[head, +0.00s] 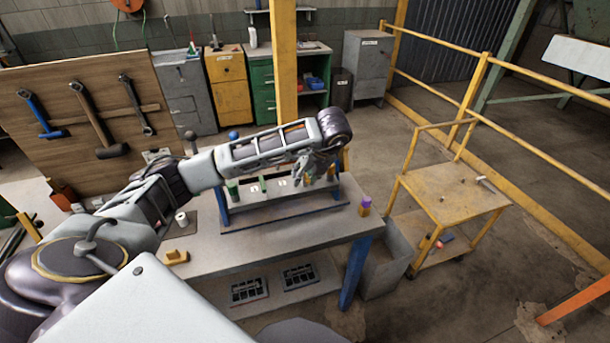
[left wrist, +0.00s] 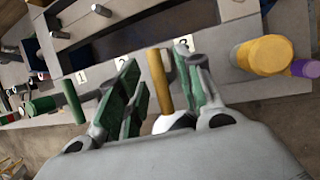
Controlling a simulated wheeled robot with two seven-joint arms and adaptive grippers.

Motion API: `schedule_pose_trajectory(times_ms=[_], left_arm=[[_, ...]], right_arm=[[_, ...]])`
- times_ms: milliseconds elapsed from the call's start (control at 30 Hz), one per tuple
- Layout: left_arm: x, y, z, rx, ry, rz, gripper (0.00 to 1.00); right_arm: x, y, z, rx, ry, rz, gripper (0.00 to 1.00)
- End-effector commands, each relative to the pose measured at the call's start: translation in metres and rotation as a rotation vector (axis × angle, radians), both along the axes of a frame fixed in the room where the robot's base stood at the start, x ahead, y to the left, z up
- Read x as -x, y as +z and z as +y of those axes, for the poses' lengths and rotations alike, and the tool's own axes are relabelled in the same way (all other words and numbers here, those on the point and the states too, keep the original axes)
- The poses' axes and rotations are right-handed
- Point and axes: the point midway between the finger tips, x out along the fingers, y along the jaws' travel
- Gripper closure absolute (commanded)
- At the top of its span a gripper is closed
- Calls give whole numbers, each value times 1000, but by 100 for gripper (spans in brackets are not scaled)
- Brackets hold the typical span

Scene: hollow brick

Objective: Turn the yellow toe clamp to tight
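The yellow bar (left wrist: 160,80), which looks like the toe clamp's handle, stands between my left gripper's fingers in the left wrist view, near the labels 2 and 3. My left gripper (left wrist: 165,95) is open around it, with narrow gaps on both sides; contact is not clear. In the head view my left gripper (head: 318,172) points down at the right part of the blue-framed fixture (head: 275,212) on the bench, and hides the clamp there. The clamp's toe and base are hidden. My right gripper is not in view.
A green handle (left wrist: 75,100) stands left of the fingers. A yellow cylinder (left wrist: 265,55) with a purple part (left wrist: 303,67) is to the right, near the bench end. A yellow block (head: 177,257) lies on the bench's front edge. A yellow cart (head: 450,190) stands beyond the bench.

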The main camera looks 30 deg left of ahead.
Motion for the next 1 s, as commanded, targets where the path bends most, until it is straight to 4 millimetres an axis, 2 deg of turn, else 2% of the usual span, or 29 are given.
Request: schedule_pose_trajectory(times_ms=[167,433,1000], left_arm=[[0,-1,-1,1,-2,1,64],[0,3,-3,2,-5,0,64],[3,25,-12,1,-3,-1,64]], right_arm=[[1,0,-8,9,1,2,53],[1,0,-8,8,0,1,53],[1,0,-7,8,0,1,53]])
